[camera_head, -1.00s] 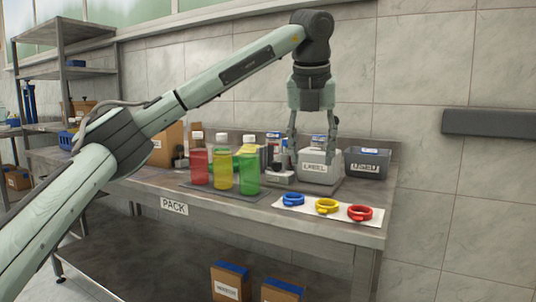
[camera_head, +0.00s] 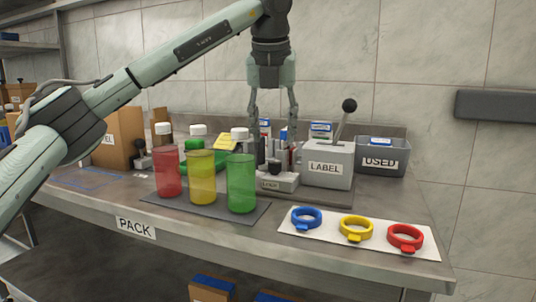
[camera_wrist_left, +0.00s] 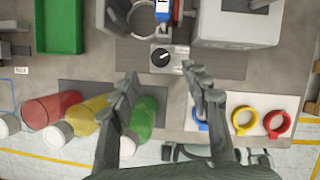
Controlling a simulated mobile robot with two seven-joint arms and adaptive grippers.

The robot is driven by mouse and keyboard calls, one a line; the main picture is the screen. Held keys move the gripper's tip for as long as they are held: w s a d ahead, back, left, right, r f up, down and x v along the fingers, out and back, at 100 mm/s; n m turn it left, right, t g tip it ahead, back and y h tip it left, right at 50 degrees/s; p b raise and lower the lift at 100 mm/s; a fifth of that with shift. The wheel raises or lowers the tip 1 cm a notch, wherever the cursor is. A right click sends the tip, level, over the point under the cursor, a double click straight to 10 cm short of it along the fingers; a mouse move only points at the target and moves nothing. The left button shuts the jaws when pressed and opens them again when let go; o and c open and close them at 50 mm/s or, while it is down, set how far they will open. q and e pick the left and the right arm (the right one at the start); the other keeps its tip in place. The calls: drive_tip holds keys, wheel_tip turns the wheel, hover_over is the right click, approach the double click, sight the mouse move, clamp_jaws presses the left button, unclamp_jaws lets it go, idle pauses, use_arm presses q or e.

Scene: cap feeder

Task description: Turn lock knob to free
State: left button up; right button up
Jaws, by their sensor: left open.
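The lock knob (camera_head: 275,167) is a dark round knob on a small light-grey box (camera_head: 283,183) with a label on its front. In the left wrist view the lock knob (camera_wrist_left: 161,57) shows from above, with a slanted white mark on its face. My left gripper (camera_head: 274,138) points down above the box, its two fingers spread and empty. In the left wrist view the open fingers of my left gripper (camera_wrist_left: 160,80) lie either side of and below the knob in the picture, with no visible contact. My right gripper is out of view.
A grey LABEL machine (camera_head: 327,165) with a black-knobbed lever stands close on the right. A USED bin (camera_head: 381,158) is behind it. Red (camera_head: 167,172), yellow (camera_head: 202,178) and green (camera_head: 242,184) cups stand left. Coloured rings lie on a white sheet (camera_head: 372,251) in front.

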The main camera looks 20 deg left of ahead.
sight(274, 161)
use_arm(q)
drive_tip(key=x, duration=0.7)
drive_tip(key=shift+f, duration=0.2)
clamp_jaws()
